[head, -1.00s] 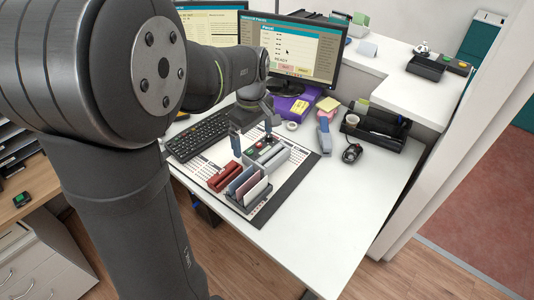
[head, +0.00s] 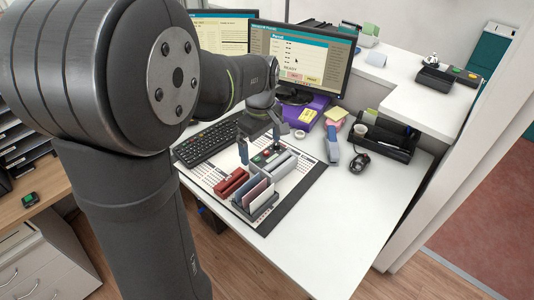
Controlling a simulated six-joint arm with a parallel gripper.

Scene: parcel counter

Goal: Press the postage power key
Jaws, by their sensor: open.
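A small dark device (head: 263,159) with red and green keys lies on the printed desk mat, beside a grey block. It is the likely place of the postage power key, but the keys are too small to read and partly hidden. My gripper (head: 259,142) is open above the device, fingers pointing down, one finger to the left and one to the right of it. Nothing shows between the fingers. I cannot tell whether a fingertip touches anything.
A red block (head: 231,183) and a rack of upright cards (head: 255,193) stand close in front. A keyboard (head: 207,144) lies to the left, a monitor (head: 303,60) behind. The desk's front right is clear.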

